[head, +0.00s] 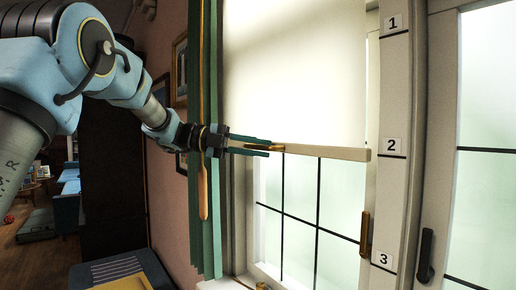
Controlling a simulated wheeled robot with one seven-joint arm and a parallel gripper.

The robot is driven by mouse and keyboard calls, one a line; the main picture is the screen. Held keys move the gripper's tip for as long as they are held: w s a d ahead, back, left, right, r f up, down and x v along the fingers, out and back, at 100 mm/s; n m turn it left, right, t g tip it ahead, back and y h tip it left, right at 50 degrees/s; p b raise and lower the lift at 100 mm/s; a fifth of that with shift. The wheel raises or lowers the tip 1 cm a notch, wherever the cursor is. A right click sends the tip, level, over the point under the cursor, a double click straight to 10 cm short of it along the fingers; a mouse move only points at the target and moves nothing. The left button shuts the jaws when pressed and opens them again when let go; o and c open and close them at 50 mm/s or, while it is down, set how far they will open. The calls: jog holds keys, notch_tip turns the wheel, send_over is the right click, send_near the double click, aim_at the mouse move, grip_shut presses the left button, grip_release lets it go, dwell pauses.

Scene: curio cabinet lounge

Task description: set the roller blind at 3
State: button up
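The cream roller blind (295,70) hangs partly down over the window. Its bottom bar (335,153) is level with the line under the 2 mark (391,146) on the white frame post. The 1 mark (393,23) is above it and the 3 mark (384,259) is well below. A brass pull (278,147) sits at the bar's left part. My gripper (268,147) reaches it from the left, with one teal finger above the pull and one below. I cannot tell if the fingers touch it.
A green curtain (212,215) and a wooden strip hang left of the window, close behind my wrist. A brass window handle (365,233) and a black handle (426,255) are at the right. A blue seat with a cushion (118,272) stands below left.

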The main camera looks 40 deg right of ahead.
grip_shut()
dwell(1.0)
